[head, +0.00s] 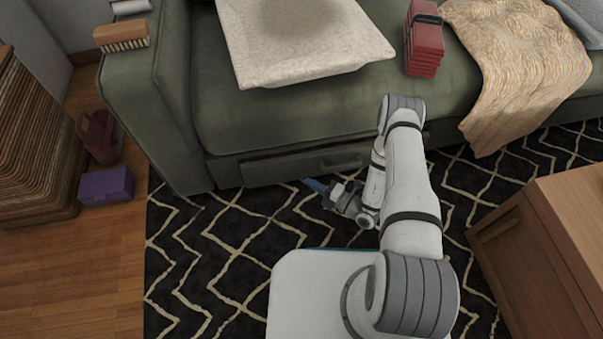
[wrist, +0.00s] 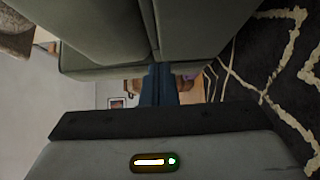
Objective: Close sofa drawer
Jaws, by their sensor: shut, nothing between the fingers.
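The sofa drawer (head: 288,167) is a dark grey-green front panel low in the base of the green sofa (head: 270,115), with a dark handle slot (head: 341,162). Its front looks close to the sofa's lower edge; I cannot tell whether a small gap is left. My gripper (head: 314,185) is low over the rug, just in front of the drawer panel and below the handle slot, pointing left. Its blue fingers are together and empty, and they also show in the wrist view (wrist: 159,84). Whether they touch the panel is unclear.
A wooden cabinet (head: 545,245) stands at the right. A purple box (head: 106,186) and a dark red bucket (head: 100,136) are on the wood floor at left. Patterned rug (head: 205,260) lies open before the sofa. Red books (head: 424,45) and a cushion (head: 300,40) lie on the seat.

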